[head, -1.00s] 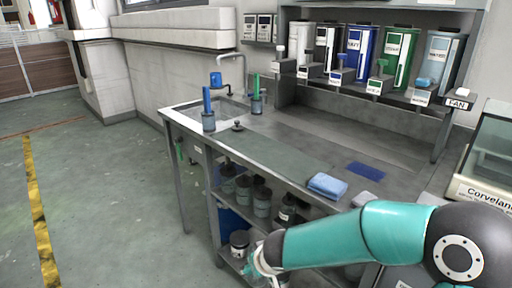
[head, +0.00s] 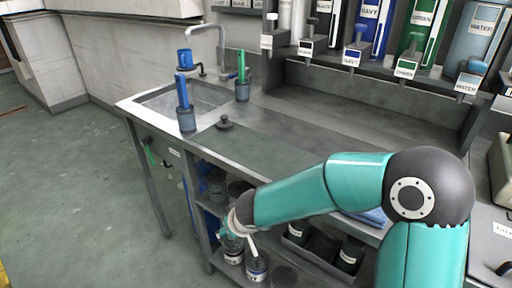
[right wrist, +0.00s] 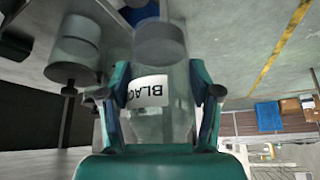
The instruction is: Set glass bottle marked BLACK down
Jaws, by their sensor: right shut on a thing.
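The clear glass bottle marked BLACK (right wrist: 147,92) is between the fingers of my right gripper (right wrist: 161,100) in the right wrist view, with its white label and dark end showing. The fingers are shut on its sides. In the head view my right gripper (head: 230,228) is low at the front of the bench's lower shelf, just above a labelled bottle (head: 232,249). That bottle is partly hidden, and its label is too small to read surely. I cannot tell whether the held bottle touches the shelf. My left gripper is out of view.
Another labelled bottle (head: 257,267) stands close by, and more jars sit farther in. A grey bench (head: 250,140) with a sink is above the shelf. Labelled dispensers (head: 370,30) line the back. Open floor (head: 80,190) lies to the left.

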